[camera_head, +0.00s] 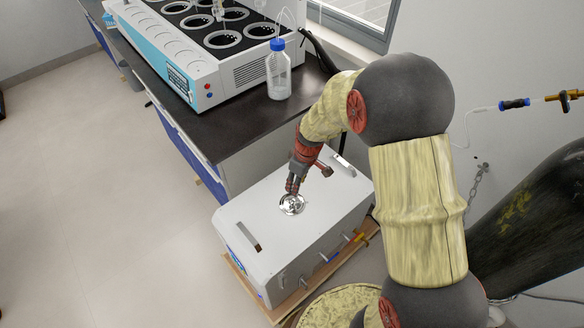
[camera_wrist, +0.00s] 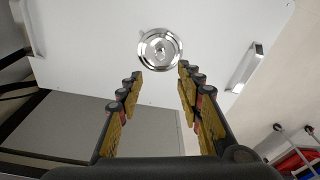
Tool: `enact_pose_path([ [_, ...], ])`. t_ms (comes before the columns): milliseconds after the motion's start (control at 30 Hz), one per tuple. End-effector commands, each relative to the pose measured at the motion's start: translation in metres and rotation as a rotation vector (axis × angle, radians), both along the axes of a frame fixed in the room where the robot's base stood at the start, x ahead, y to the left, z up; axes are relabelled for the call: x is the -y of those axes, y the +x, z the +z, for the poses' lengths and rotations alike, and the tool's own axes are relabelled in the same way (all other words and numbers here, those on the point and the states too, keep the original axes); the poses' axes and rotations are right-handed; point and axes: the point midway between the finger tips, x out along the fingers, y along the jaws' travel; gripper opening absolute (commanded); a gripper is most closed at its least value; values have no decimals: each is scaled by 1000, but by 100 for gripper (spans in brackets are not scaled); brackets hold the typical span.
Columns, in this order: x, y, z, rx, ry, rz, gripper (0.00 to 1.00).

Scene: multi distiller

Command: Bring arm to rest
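My arm reaches out from the right of the head view and bends down over a white box-shaped unit (camera_head: 285,235). My gripper (camera_head: 292,187) points down close to the round metal lid (camera_head: 292,205) on top of the unit. In the wrist view the two fingers stand apart with nothing between them, so my gripper (camera_wrist: 159,78) is open. The shiny lid (camera_wrist: 160,50) lies just beyond the fingertips there. Whether a fingertip touches the lid cannot be told.
A dark bench (camera_head: 225,125) carries a multi-well distiller (camera_head: 200,50) and a clear bottle with a blue cap (camera_head: 278,75). A dark cylinder (camera_head: 530,220) stands at the right by the wall. The floor (camera_head: 90,200) at the left is clear.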

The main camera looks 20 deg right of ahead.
Motion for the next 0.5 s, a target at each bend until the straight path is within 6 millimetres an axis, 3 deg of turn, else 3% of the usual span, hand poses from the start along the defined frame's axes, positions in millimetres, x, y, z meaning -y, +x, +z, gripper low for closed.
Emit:
enact_pose_path([
  [367,-1,-4,-1,-21,11,-74,36],
  [500,-3,-35,-8,-112,22,-202,36],
])
